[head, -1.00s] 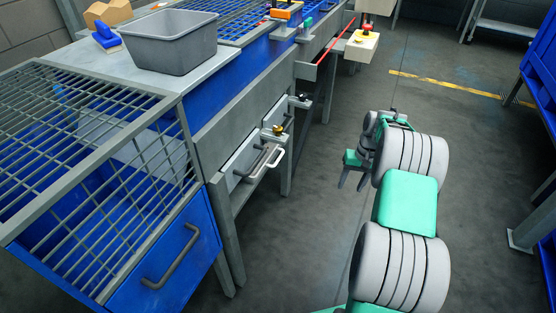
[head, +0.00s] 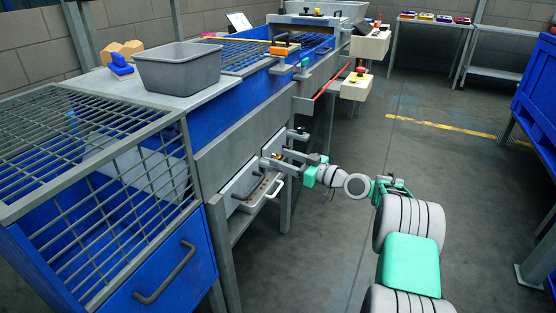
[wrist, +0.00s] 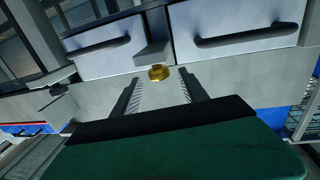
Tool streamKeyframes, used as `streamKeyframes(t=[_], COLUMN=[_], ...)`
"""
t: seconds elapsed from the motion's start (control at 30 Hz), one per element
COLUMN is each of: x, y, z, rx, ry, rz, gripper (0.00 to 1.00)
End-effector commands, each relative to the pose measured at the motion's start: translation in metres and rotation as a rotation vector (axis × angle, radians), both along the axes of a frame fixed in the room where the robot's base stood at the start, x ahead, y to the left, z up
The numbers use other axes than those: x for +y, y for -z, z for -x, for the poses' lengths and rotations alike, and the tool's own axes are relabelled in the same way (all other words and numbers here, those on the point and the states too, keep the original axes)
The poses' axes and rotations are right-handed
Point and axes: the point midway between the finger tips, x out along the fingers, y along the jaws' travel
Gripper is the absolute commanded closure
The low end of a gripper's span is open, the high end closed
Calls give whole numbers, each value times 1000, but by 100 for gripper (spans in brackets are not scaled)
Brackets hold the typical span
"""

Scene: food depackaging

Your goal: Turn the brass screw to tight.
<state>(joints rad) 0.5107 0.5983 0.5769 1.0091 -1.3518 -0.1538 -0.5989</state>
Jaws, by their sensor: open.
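The brass screw (wrist: 158,73) shows in the wrist view as a small gold knob on the grey frame, just below a grey bracket between two pale drawer fronts. My gripper (wrist: 158,79) is open, with one finger on each side of the screw and a gap to each. The fingertips reach about level with the screw; I cannot tell whether they are around it or just short of it. In the head view my gripper (head: 273,158) points left at the bench front, and the screw is a small yellow spot partly hidden by the fingers.
Two dark drawer handles (wrist: 245,36) flank the screw. A grey bin (head: 178,72) stands on the bench top. The floor to the right is clear.

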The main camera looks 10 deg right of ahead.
Motion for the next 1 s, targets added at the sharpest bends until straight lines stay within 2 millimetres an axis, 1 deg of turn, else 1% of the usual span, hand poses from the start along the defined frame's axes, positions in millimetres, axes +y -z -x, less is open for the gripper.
streamKeyframes(t=[0.03, 0.1, 0.2, 0.47, 1.0], x=[7, 14, 20, 22, 21], y=[2, 2, 1, 0, 0], z=[-6, -13, -19, -20, -20], rx=[-1, -1, 1, 2, 4], ry=[-2, -2, -1, -2, -2], rz=[0, 1, 1, -1, -1], gripper=[49, 49, 49, 50, 94])
